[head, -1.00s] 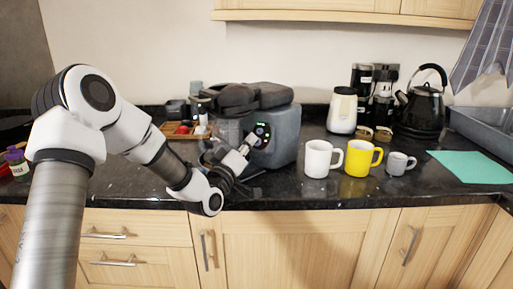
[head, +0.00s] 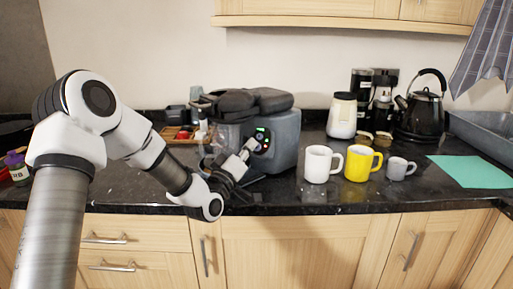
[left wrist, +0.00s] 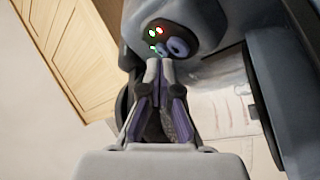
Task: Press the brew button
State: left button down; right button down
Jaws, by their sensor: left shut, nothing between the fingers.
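The grey coffee machine (head: 285,145) stands on the black counter. Its dark round control panel (head: 263,141) faces me, with small green and red lights. In the left wrist view the panel (left wrist: 170,36) shows two blue-grey round buttons (left wrist: 177,47) below the lights. My left gripper (head: 251,147) is shut and empty, with its tips at the panel. In the left wrist view the tips (left wrist: 160,66) lie just below the buttons and partly cover the panel's lower edge. I cannot tell whether they touch a button. My right gripper is not in view.
A white mug (head: 318,165), a yellow mug (head: 358,163) and a small grey cup (head: 397,168) stand right of the machine. A black kettle (head: 423,112) and a white canister (head: 342,116) stand behind them. A wooden tray (head: 178,134) lies left of the machine.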

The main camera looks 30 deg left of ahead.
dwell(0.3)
pick_arm(q)
jog(key=shift+w+f+b, duration=0.25)
jog(key=shift+b, duration=0.1)
jog(key=shift+w, duration=0.15)
jog(key=shift+w+f, duration=0.15)
jog(key=shift+w, duration=0.15)
dwell(0.5)
jog(key=shift+s, duration=0.1)
jog(key=shift+s+r, duration=0.45)
jog(key=shift+s, duration=0.15)
